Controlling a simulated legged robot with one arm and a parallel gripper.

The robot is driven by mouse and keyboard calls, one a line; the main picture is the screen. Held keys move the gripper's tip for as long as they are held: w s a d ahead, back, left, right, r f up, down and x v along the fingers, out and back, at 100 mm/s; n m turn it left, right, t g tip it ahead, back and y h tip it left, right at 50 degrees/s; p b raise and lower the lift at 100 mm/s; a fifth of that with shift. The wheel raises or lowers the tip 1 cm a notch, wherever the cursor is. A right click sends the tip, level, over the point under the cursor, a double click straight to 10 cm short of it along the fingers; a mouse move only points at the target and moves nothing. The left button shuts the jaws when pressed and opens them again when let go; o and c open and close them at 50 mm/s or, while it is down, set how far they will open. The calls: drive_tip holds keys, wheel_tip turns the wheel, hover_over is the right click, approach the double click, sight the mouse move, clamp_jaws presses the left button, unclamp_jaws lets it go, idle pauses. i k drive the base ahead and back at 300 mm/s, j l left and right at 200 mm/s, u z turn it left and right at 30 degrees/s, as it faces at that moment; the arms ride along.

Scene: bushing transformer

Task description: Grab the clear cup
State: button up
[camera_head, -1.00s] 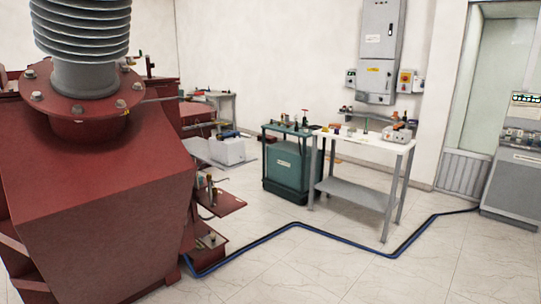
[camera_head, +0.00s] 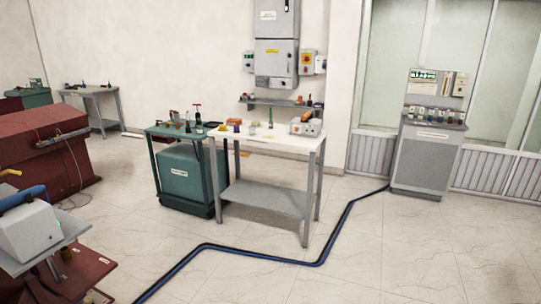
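I cannot make out a clear cup in this view. A white-topped work table (camera_head: 285,143) stands near the middle with several small items on it, too small to tell apart surely. A green bottle-like item (camera_head: 270,118) and a small purple item (camera_head: 236,125) are among them. A shelf (camera_head: 275,102) on the wall behind the table also holds small items. My gripper does not show.
A green cabinet (camera_head: 187,180) stands left of the table. A blue cable (camera_head: 245,255) runs across the floor in front. A grey console (camera_head: 427,160) stands at the right. Red equipment (camera_head: 40,150) is at the left. The front right floor is clear.

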sight(252, 130)
drive_tip(key=i+z, duration=0.2)
drive_tip(key=i, duration=1.65)
drive_tip(key=i+u, duration=0.1)
drive_tip(key=i, duration=0.35)
drive_tip(key=i+l+u, duration=0.1)
drive_tip(key=i, duration=0.4)
drive_tip(key=i+l+u, duration=0.15)
drive_tip(key=i, duration=0.3)
drive_tip(key=i+l+u, duration=0.1)
drive_tip(key=i, duration=0.35)
drive_tip(key=i+l+u, duration=0.2)
drive_tip(key=i+u, duration=0.15)
drive_tip(key=i+l+u, duration=0.4)
drive_tip(key=i, duration=0.05)
